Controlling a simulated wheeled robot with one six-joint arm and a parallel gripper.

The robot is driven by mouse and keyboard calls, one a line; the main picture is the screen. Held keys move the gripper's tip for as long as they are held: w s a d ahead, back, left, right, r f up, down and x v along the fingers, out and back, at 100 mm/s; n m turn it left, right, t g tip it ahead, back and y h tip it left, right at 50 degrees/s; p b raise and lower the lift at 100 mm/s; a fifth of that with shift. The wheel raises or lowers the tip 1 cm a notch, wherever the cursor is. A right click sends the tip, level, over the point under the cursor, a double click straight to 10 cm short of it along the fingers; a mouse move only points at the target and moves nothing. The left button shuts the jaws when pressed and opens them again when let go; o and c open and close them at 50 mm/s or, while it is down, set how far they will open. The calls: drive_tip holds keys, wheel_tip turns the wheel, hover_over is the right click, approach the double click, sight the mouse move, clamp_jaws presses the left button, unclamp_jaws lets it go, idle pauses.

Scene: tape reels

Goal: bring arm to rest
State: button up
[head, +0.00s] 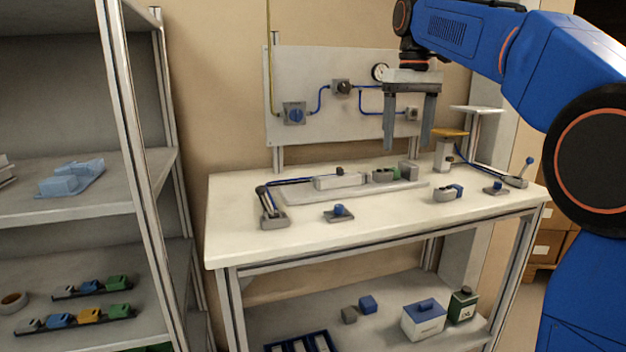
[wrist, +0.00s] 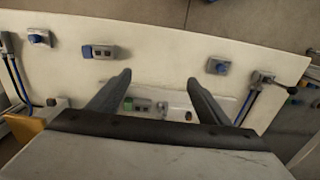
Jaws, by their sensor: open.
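My gripper (head: 408,120) hangs from my blue arm, pointing down above the back right part of the white workbench (head: 240,235). Its two dark fingers are spread apart with nothing between them. In the wrist view the gripper (wrist: 158,85) is also open and empty, with the bench top (wrist: 160,50) beneath it. The fingers appear well clear of the bench top. In the head view they overlap the picture of the grey back panel (head: 310,75); I cannot tell the exact gap to it.
The bench holds a lever device (head: 272,210), a blue-knobbed block (head: 338,212), a grey-blue block (head: 448,193), a long grey fixture (head: 340,182) and a yellow-topped stand (head: 446,150). A shelf rack (head: 130,120) stands left. The bench's front middle has free room.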

drive_tip(key=s+d+f+m+t, duration=0.1)
drive_tip(key=s+d+f+t, duration=0.1)
drive_tip(key=s+f, duration=1.4)
drive_tip(key=s+d+f+m+t, duration=0.2)
drive_tip(key=s+d+f, duration=0.3)
drive_tip(key=s+f, duration=1.1)
drive_tip(key=shift+s+f+m+t, duration=0.3)
drive_tip(key=shift+s+f+t, duration=0.1)
drive_tip(key=shift+s, duration=0.35)
drive_tip(key=shift+r, duration=0.1)
